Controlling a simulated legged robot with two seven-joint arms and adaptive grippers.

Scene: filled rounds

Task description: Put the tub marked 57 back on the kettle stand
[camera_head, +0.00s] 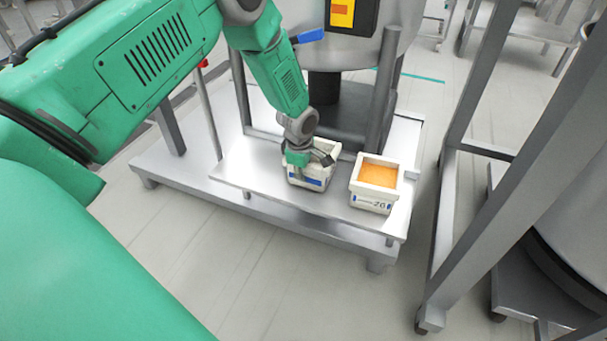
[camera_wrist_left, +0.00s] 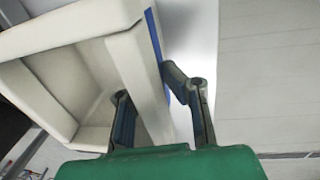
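A white tub (camera_head: 313,183) with a blue label stands on or just above the steel kettle stand (camera_head: 243,168), left of a second tub; its number is not readable. My left gripper (camera_head: 309,160) is over its near rim. In the left wrist view the gripper (camera_wrist_left: 148,88) has one finger inside the tub (camera_wrist_left: 60,32) and one outside, closed on its wall. The tub's visible inside looks empty. The second white tub (camera_head: 373,203), marked 20, holds orange contents and sits near the stand's right end. My right gripper is out of view.
A kettle (camera_head: 345,52) with a yellow and red panel rises behind the tubs, between grey uprights. Grey frame posts (camera_head: 475,115) stand to the right. The stand's left part and the floor (camera_head: 275,285) in front are clear.

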